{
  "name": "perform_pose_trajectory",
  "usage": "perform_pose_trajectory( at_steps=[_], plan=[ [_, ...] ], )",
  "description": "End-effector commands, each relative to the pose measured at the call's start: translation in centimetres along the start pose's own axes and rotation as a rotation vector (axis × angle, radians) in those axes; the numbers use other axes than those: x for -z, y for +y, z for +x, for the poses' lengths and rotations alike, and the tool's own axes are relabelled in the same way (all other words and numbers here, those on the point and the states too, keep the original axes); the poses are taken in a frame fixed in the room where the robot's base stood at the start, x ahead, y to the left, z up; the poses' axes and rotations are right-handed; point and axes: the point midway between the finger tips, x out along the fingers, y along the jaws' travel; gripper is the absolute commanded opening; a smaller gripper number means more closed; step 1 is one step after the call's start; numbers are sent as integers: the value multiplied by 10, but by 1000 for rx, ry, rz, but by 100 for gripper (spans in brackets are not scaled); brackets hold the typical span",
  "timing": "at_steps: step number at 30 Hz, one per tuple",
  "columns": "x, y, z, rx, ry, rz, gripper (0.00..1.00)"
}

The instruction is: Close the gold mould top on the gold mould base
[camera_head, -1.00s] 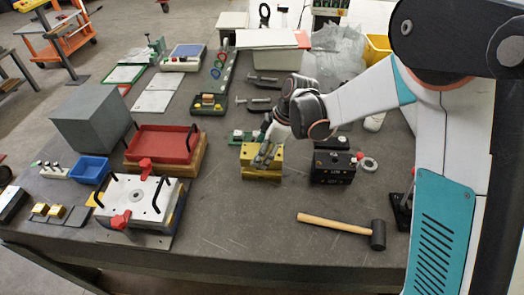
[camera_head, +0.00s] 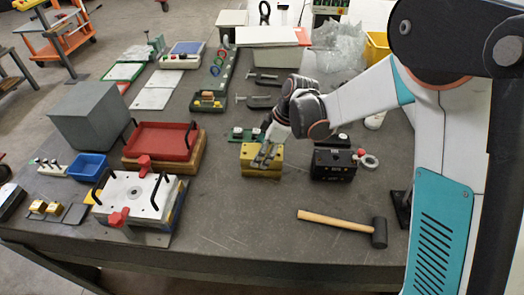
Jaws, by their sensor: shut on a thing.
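My gripper (camera_head: 265,157) points down at the gold mould in the middle of the table, with its fingers shut on the gold mould top (camera_head: 248,151). The gold mould base (camera_head: 262,174) shows as a thin band below the top. The top looks level and lined up over the base. I cannot tell whether the two touch all round or a small gap remains. My fingers and wrist hide part of the top.
A hammer (camera_head: 343,225) lies in front. A red tray (camera_head: 163,141) and a white clamped plate (camera_head: 136,194) are at left. The table front centre is clear.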

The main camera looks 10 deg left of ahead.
Motion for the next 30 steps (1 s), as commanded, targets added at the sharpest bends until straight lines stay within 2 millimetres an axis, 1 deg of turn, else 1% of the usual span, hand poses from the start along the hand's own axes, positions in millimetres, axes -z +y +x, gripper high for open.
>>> perform_pose_trajectory(
  at_steps=[13,14,15,16,26,30],
  plan=[
    [-1,0,2,0,1,0,5],
    [-1,0,2,0,1,0,65],
    [-1,0,2,0,1,0,74],
    [-1,0,2,0,1,0,81],
    [-1,0,3,0,-1,0,82],
    [-1,0,-3,0,0,0,82]
  ],
)
